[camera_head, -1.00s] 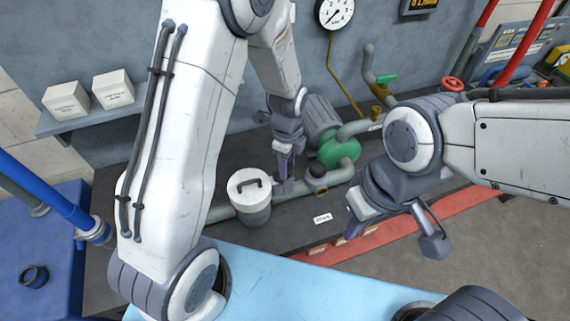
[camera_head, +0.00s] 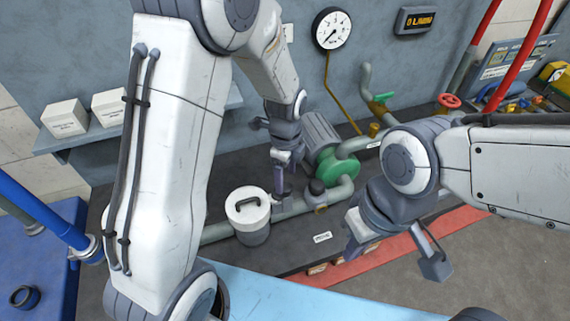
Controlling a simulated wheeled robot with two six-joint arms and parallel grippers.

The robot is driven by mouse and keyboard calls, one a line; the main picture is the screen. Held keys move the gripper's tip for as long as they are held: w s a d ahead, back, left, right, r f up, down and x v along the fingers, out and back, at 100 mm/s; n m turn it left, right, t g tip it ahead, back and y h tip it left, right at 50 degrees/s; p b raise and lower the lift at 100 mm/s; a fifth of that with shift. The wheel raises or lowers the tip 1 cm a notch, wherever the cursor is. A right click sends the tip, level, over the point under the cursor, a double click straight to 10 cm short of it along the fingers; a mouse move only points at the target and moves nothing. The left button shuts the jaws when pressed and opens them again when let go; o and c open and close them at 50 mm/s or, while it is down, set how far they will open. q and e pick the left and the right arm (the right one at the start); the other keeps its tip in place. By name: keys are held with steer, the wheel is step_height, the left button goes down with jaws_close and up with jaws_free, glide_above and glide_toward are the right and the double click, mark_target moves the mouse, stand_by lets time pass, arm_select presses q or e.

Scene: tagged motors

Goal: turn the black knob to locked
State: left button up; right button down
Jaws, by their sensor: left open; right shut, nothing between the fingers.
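The black knob (camera_head: 316,187) is a small round cap on a brass fitting (camera_head: 321,208) in the grey-green pipe, below the green pump (camera_head: 335,174). Its marking is too small to read. My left gripper (camera_head: 281,192) is open and points down just left of the knob, apart from it, near the pipe and the white-lidded canister (camera_head: 248,210). My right gripper (camera_head: 357,238) is shut and empty, in front of and to the right of the knob.
A green-handled valve (camera_head: 383,98) and a red handwheel (camera_head: 449,101) are on pipes farther right. A gauge (camera_head: 331,28) and a display (camera_head: 416,19) hang on the wall. A white label (camera_head: 322,237) lies on the dark bench surface in front of the pipe.

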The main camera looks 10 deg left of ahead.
mark_target(286, 187)
arm_select(q)
step_height(286, 187, up, 7)
steer(key=shift+b, duration=0.45)
steer(key=shift+s, duration=0.1)
steer(key=s+d+n+b, duration=0.1)
steer(key=s+d+n, duration=0.2)
steer(key=s+n, duration=0.3)
steer(key=s+d+r+n+h+b, duration=0.1)
steer(key=s+d+n, duration=0.3)
steer(key=s, duration=1.1)
steer(key=n+b, duration=0.1)
steer(key=n, duration=0.2)
steer(key=shift+r, duration=0.15)
steer(key=shift+s, duration=0.1)
